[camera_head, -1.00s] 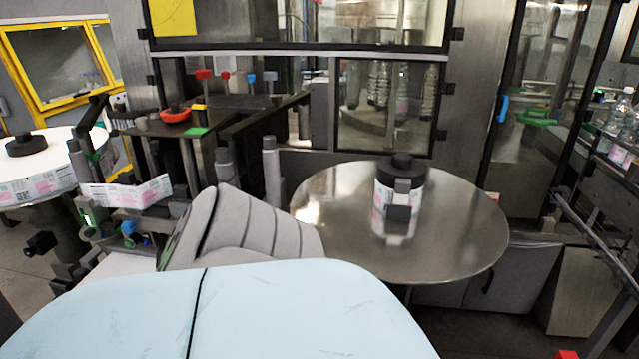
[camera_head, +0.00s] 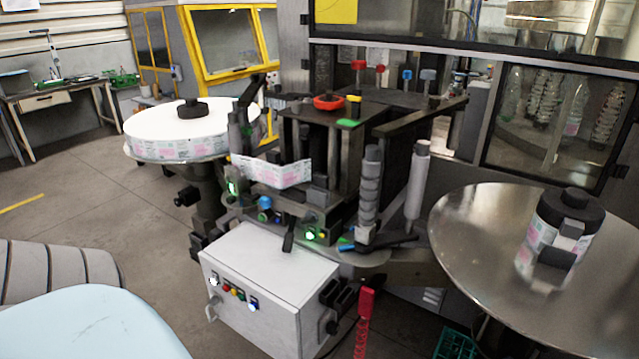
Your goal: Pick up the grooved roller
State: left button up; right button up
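The grooved roller (camera_head: 369,192) stands upright on the labeller in the middle of the camera_head view. It is a grey cylinder with rings along its length. A smoother light grey roller (camera_head: 417,186) stands close to its right, apart from it. A printed label web (camera_head: 282,172) runs at the left of the grooved roller. Neither of my grippers is in view. A light blue panel and a grey ribbed part at the lower left look like my own body.
A white control box (camera_head: 268,290) sits below the rollers. A round metal table (camera_head: 468,238) with a black-capped label reel (camera_head: 568,232) is at the right. A large label reel (camera_head: 180,148) is at the left. A green crate (camera_head: 456,346) is low right. Open floor lies left.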

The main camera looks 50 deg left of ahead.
aim_at(371, 164)
jog(key=u, duration=1.25)
